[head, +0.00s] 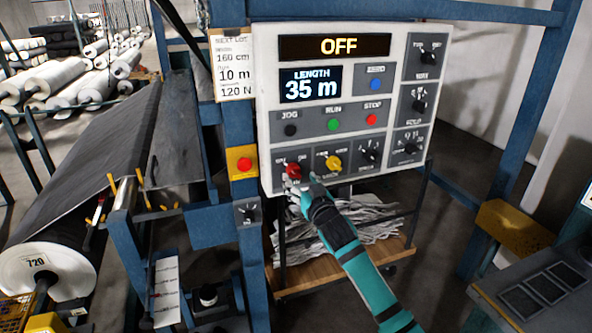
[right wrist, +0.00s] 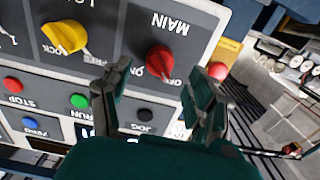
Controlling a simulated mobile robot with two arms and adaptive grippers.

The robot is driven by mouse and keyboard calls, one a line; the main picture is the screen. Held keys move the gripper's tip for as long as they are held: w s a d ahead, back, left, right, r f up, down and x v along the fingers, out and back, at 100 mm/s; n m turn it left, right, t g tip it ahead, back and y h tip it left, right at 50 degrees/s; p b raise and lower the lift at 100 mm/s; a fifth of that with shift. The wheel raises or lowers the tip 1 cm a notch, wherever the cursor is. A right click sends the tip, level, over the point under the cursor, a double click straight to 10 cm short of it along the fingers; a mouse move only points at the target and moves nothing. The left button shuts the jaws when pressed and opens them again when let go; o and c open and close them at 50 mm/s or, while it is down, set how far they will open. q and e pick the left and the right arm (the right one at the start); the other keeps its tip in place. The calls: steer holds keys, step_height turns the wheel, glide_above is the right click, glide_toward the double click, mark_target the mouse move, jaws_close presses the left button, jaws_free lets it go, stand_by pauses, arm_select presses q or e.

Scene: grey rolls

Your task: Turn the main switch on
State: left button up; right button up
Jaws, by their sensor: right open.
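The main switch is a red rotary knob (head: 293,171) at the lower left of the grey control panel (head: 262,75). In the right wrist view, which shows the panel upside down, the red knob (right wrist: 160,58) sits under the MAIN label, with ON and OFF marks beside it. The panel's top display (head: 335,46) reads OFF. My right gripper (head: 301,187) is at the knob's lower right in the head view. In the wrist view its open fingers (right wrist: 168,75) stand either side of the knob's line, apart from it. I cannot tell any contact. My left gripper is out of view.
A yellow knob (head: 333,162) sits just right of the red one. JOG (head: 290,130), RUN (head: 333,125) and STOP (head: 371,120) buttons are above. A red button on a yellow box (head: 244,164) is left of the panel. A fabric roll (head: 50,270) lies at left.

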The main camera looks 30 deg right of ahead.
mark_target(296, 175)
steer(key=shift+p+x, duration=0.35)
steer(key=shift+x, duration=1.7)
steer(key=shift+c, duration=0.2)
steer(key=c, duration=1.1)
